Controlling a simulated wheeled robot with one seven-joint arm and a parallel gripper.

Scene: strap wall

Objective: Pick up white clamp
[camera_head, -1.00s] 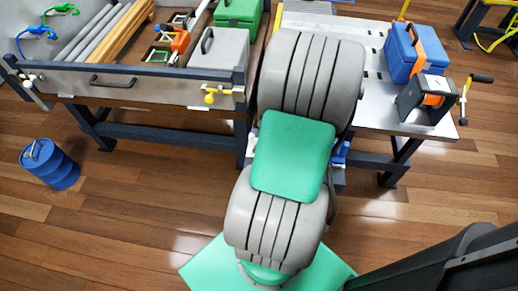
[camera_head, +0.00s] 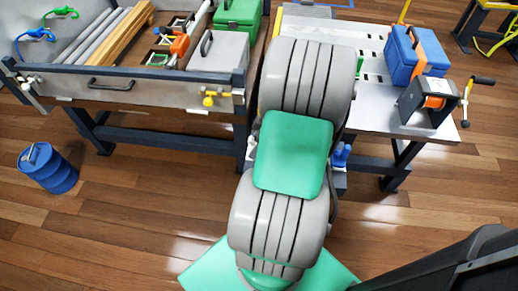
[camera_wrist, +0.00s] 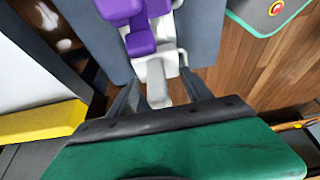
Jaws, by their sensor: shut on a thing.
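In the wrist view a white clamp (camera_wrist: 157,84) sits between the two dark fingers of my gripper (camera_wrist: 160,77), which is shut on it. Purple parts (camera_wrist: 139,42) lie directly above the white piece, touching or overlapping it; I cannot tell whether they belong to the same clamp. A grey upright panel stands behind them. In the head view my arm hides the gripper and the held clamp.
A grey-walled workbench (camera_head: 190,88) with pipes, boards and cases stands left. A metal table (camera_head: 378,112) at right holds a blue case (camera_head: 412,58) and a winch (camera_head: 430,100). Blue clamps (camera_head: 341,154) hang beside my arm. A blue drum (camera_head: 48,168) stands on open floor.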

